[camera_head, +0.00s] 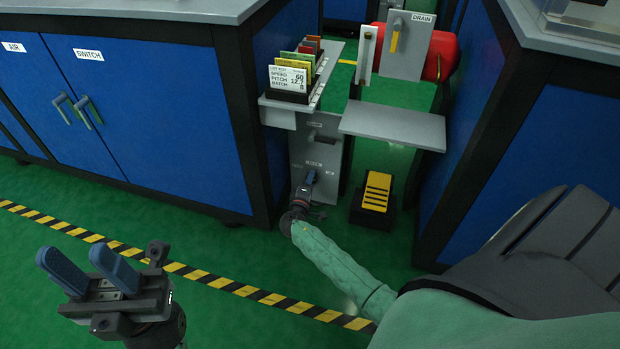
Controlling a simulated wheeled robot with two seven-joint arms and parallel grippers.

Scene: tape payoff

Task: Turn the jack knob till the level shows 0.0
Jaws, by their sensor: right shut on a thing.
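My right gripper (309,178) is low at the front of the grey upright panel (320,127), between the blue cabinets. It is shut on the jack knob, which is mostly hidden by the fingers and wrist. Small labels show on the panel, too small to read. I cannot make out a level reading. My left gripper (82,262) is in the lower left, open and empty, with its two blue fingers apart above the floor, away from the panel.
A card rack (289,86) stands on a small shelf above the panel. A yellow pedal (377,191) is on the floor to the right. A grey plate (393,125) juts out above it. Blue cabinets (150,105) flank the gap. Striped tape (240,289) crosses the green floor.

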